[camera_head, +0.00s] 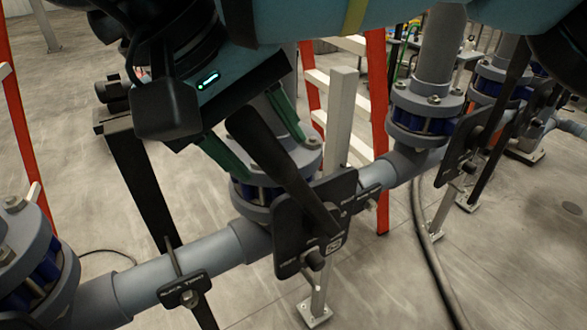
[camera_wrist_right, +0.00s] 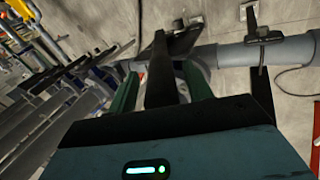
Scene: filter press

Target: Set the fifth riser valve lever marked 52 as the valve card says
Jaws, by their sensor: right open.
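A black valve lever (camera_head: 272,160) rises up and left from a dark plate (camera_head: 290,215) on the grey pipe. My right gripper (camera_head: 271,156) is open, its two green fingers on either side of the lever's upper part. In the right wrist view the lever (camera_wrist_right: 160,80) stands between the open fingers (camera_wrist_right: 161,68), with gaps visible on both sides. The plate's lettering and small mark are too small to read, so I cannot confirm 52. No valve card can be made out. My left gripper is not in view.
Grey pipe (camera_head: 205,258) runs diagonally, with a blue-and-grey flange (camera_head: 257,195) behind the lever. Another lever plate (camera_head: 462,150) and riser (camera_head: 435,50) stand to the right. A red-and-white frame (camera_head: 376,90) is behind. A hose (camera_head: 430,250) crosses the open floor.

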